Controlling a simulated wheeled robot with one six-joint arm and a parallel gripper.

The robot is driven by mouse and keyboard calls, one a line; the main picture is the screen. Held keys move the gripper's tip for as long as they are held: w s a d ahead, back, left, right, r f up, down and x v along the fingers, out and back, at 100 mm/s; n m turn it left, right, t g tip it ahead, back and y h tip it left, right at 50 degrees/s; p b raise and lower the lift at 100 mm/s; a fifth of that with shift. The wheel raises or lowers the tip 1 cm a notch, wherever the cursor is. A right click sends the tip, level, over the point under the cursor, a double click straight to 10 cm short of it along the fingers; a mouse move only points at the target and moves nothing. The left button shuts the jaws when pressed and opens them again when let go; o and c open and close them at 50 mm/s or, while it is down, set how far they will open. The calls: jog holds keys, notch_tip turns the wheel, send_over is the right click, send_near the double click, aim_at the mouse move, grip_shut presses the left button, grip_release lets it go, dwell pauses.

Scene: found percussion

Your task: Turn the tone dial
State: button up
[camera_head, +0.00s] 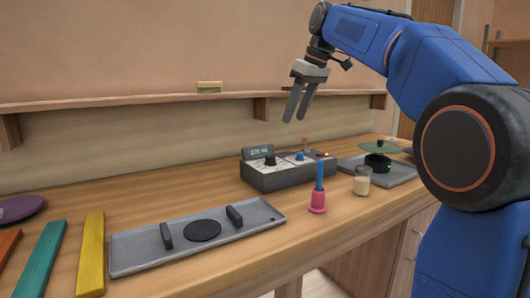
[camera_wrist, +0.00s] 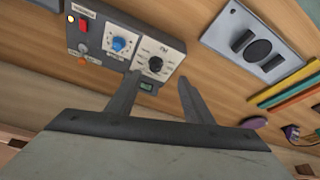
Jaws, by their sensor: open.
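A dark grey control box (camera_head: 285,178) stands on the bench at centre. In the wrist view are the blue dial (camera_wrist: 119,43) and the black dial (camera_wrist: 155,64); labels are too small to read, so I cannot tell which is tone. My gripper (camera_head: 294,120) is open and empty, well above the box, fingers pointing down. Its fingers (camera_wrist: 158,78) touch neither dial.
A grey tray (camera_head: 140,258) with a black disc and two upright blocks lies front left. A pink holder (camera_head: 317,203) with a blue stick and a cream-filled glass (camera_head: 362,183) stand right of the box's front. Another tray (camera_head: 400,173) is at right. A shelf (camera_head: 160,98) runs along the wall.

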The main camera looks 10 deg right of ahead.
jog(key=w+r, duration=0.1)
jog(key=w, duration=0.2)
send_near(271, 156)
jog(key=shift+n, duration=0.4)
jog(key=x, duration=0.8)
jog(key=shift+a+f, duration=0.15)
jog(key=shift+f, duration=0.05)
jog(key=shift+c, duration=0.4)
jog(key=c, duration=1)
